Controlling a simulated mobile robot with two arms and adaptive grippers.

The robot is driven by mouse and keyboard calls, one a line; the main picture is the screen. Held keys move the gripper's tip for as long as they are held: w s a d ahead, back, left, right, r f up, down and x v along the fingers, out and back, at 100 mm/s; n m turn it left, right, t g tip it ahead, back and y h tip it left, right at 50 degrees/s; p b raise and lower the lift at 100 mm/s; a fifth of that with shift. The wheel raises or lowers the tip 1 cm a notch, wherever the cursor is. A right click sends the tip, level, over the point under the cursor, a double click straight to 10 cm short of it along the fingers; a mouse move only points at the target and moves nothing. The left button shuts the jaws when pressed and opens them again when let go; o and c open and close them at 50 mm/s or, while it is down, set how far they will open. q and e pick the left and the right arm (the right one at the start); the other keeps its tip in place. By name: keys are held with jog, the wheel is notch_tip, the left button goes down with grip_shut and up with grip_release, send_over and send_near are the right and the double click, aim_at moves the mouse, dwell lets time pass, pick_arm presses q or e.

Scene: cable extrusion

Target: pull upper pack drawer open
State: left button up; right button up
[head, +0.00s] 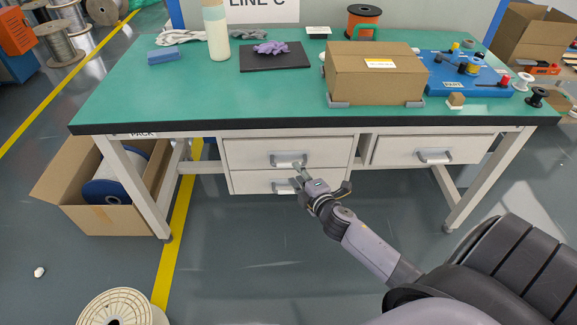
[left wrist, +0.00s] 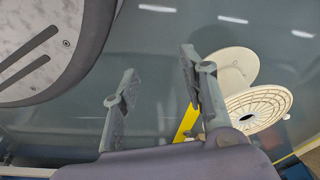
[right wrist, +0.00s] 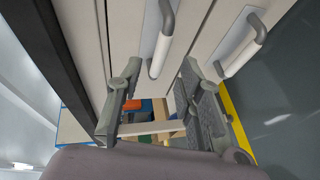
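The upper drawer (head: 250,152) of the left-hand stack under the green table is white and looks flush with its frame. Its grey bar handle (head: 280,161) also shows in the right wrist view (right wrist: 162,42). My right gripper (head: 320,177) is just in front of this drawer stack, at the handle's right end. In the right wrist view its fingers (right wrist: 160,68) are spread, with the upper handle between the tips in the picture; I see no clear contact. My left gripper (left wrist: 160,65) is open and empty over the floor, outside the head view.
The lower drawer (head: 245,183) sits directly below, its handle (right wrist: 242,48) close to the right gripper. Another drawer (head: 400,149) is to the right. A cardboard box (head: 375,75) stands on the table (head: 200,90). An open carton (head: 75,190) and a cream spool (head: 120,305) are on the floor.

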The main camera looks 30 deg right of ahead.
aim_at(290, 166)
jog(key=x, duration=0.5)
jog(key=shift+w+f+b, duration=0.15)
jog(key=shift+w+b, duration=0.15)
jog(key=shift+b, duration=0.1)
pick_arm(q)
jog(key=shift+w+d+r, duration=0.1)
jog(key=shift+w+r, duration=0.4)
jog(key=shift+r, duration=0.4)
jog(key=shift+w+r, duration=0.5)
jog(key=shift+r, duration=0.35)
pick_arm(e)
jog(key=shift+w+d, duration=0.1)
jog(key=shift+w, duration=0.4)
jog(key=shift+c, duration=0.4)
grip_shut()
